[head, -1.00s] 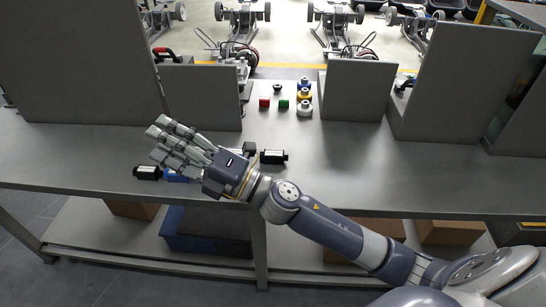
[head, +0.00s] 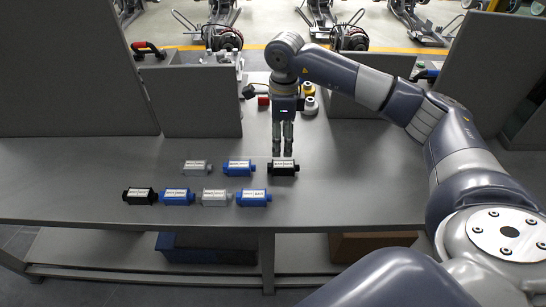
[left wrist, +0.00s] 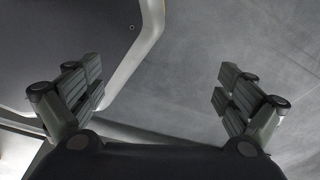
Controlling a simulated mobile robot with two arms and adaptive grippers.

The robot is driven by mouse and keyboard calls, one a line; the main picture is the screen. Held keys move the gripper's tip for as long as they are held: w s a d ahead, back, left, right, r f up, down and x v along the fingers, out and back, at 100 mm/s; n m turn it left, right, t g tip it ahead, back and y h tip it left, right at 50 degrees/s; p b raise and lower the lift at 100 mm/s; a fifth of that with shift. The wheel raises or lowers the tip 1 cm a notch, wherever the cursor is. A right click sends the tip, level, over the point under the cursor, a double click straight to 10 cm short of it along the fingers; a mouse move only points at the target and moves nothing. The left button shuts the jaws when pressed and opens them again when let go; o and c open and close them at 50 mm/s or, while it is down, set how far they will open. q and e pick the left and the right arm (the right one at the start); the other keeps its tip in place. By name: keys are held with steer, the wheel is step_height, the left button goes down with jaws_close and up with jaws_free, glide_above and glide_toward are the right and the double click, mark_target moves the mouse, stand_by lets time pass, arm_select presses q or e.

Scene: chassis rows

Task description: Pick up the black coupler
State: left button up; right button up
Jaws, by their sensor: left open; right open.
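A black coupler (head: 283,167) with a white label lies at the right end of the back row on the grey table. Another black coupler (head: 139,196) lies at the left end of the front row. My right gripper (head: 283,151) points down just behind the first black coupler, its fingertips close to it; whether they touch it I cannot tell. It is open and holds nothing I can see. My left gripper (left wrist: 160,95) shows only in the left wrist view, open and empty, with fingers wide apart.
Blue couplers (head: 238,168) (head: 178,197) (head: 254,198) and silver couplers (head: 197,168) (head: 214,198) share the two rows. Grey partitions (head: 202,101) stand along the back. Small colored parts (head: 263,101) sit behind my right gripper. The table's right front is clear.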

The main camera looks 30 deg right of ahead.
glide_above(283, 164)
steer(key=f, duration=0.4)
steer(key=shift+s+f+p, duration=0.25)
steer(key=shift+f+p, duration=0.1)
steer(key=shift+f, duration=0.05)
steer(key=shift+w+f, duration=0.1)
steer(key=shift+f, duration=0.25)
step_height(283, 164, down, 4)
steer(key=shift+r+p, duration=0.2)
steer(key=shift+p, duration=0.55)
steer(key=shift+w+f, duration=0.15)
steer(key=shift+f, duration=0.35)
steer(key=c, duration=0.9)
arm_select(q)
steer(key=s, duration=0.1)
steer(key=s+r, duration=0.2)
steer(key=s, duration=0.1)
steer(key=shift+a+r, duration=0.1)
steer(key=shift+a, duration=0.1)
arm_select(e)
steer(key=shift+r, duration=0.1)
jaws_close()
